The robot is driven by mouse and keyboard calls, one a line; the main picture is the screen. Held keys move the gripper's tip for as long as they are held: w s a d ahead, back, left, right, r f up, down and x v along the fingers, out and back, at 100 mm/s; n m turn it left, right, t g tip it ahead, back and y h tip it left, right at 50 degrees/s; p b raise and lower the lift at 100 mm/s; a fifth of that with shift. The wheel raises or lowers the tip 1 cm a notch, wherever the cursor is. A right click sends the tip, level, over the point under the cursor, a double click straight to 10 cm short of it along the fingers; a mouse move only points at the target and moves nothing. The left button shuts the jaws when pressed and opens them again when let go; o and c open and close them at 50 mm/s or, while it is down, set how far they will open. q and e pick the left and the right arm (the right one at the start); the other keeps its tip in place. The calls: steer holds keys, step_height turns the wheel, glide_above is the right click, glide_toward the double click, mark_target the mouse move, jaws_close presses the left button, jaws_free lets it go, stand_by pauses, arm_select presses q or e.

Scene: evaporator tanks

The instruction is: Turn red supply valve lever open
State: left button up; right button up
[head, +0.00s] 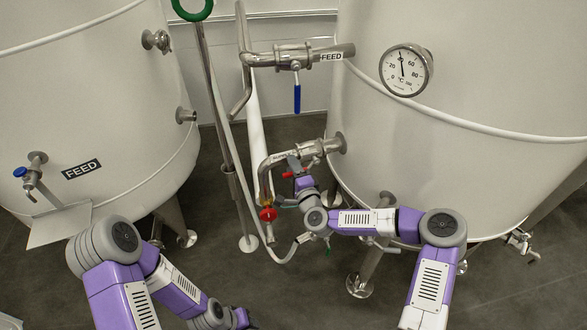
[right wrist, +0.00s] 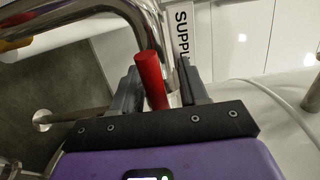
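The red supply valve lever (right wrist: 150,80) stands up between the two grey fingers of my right gripper (right wrist: 160,92) in the right wrist view. The fingers are apart, with a gap between the lever and the right-hand finger. The left-hand finger is close beside the lever; I cannot tell if it touches. In the head view my right gripper (head: 296,167) is at the lower pipe by the right tank, and only a small red bit of the lever (head: 287,174) shows. My left gripper (head: 241,319) is low at the bottom edge, too small and dark to read.
A SUPPLY label (right wrist: 182,35) is on the pipe behind the lever. A red round handle (head: 268,214) sits just below left of my right gripper. A blue-lever FEED valve (head: 297,92) is above. Large tanks (head: 90,100) stand on both sides, and a thin upright pole (head: 222,140) stands left.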

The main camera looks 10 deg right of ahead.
steer(key=p+v, duration=0.1)
steer(key=v, duration=0.6)
steer(key=shift+s, duration=0.3)
steer(key=shift+f, duration=0.1)
stand_by(0.3)
steer(key=s+a+f+n+g+y+p, duration=0.1)
steer(key=s+a+f+n+g+y, duration=0.1)
steer(key=s+a+f+n+g, duration=0.35)
steer(key=s+a+f+n+g+y+p, duration=0.1)
steer(key=s+a+f+n+g+p, duration=0.2)
steer(key=s+f, duration=0.5)
steer(key=s+d+f+n+g+h, duration=0.1)
steer(key=s+d+f+n+g, duration=0.1)
steer(key=s, duration=0.6)
steer(key=s+d+f+n+g+h, duration=0.1)
steer(key=s+d+f+n+g, duration=0.1)
steer(key=s+d+f+g, duration=0.3)
steer(key=s+g, duration=0.2)
steer(key=s, duration=0.1)
steer(key=shift+s+n+h, duration=0.2)
steer(key=shift+n+h, duration=0.1)
steer(key=shift+n, duration=0.05)
